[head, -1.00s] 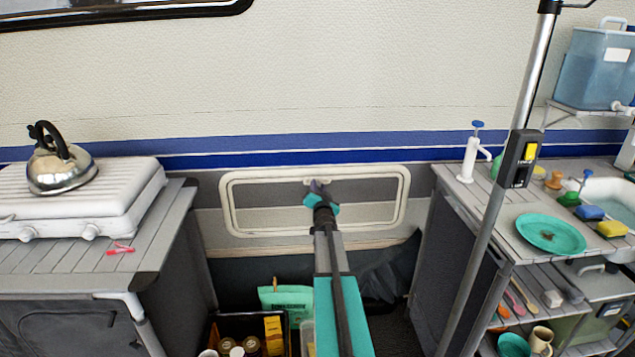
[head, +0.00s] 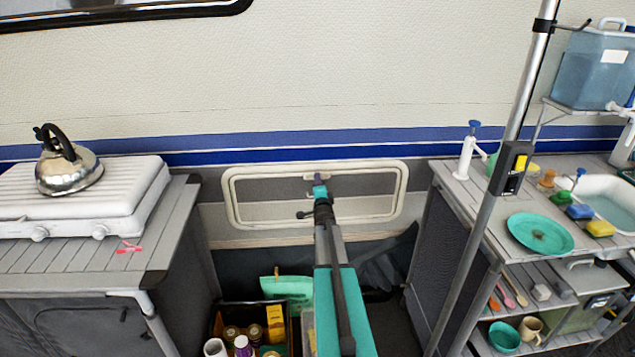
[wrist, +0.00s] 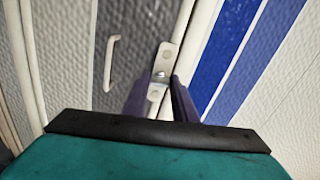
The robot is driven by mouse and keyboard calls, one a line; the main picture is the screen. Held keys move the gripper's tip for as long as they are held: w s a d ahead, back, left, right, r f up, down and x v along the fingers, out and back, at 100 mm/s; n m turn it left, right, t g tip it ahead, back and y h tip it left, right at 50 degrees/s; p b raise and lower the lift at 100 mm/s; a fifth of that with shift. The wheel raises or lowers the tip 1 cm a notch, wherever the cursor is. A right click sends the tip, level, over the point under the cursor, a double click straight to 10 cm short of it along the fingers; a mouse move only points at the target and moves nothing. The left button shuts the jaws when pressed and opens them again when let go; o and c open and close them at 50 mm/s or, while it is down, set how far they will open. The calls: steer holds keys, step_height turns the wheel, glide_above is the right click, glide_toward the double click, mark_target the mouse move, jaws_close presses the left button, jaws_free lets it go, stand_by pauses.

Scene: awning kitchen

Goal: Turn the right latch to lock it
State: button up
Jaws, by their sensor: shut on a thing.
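The latch is a small pale plate with a screw, on the top edge of the white-framed hatch (head: 230,205). It shows at the top middle of the hatch in the head view, mostly behind my gripper (head: 319,181). In the wrist view the latch (wrist: 167,52) lies roughly along the hatch frame, and its lower part is between the two purple fingers of my gripper (wrist: 162,78). My gripper is shut on it. A second latch cannot be made out. A white pull handle (wrist: 111,62) is on the grey hatch panel.
A counter with a stove and kettle (head: 68,172) stands left. A counter with a teal plate (head: 540,233) and a metal pole (head: 470,235) stand right. A crate (head: 286,325) of goods is on the floor below. The wall above the hatch is clear.

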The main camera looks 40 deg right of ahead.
steer(key=shift+m, duration=0.5)
steer(key=o, duration=1)
steer(key=shift+o, duration=0.2)
steer(key=b+v, duration=0.1)
steer(key=v, duration=1.2)
steer(key=shift+s+a, duration=0.25)
stand_by(0.3)
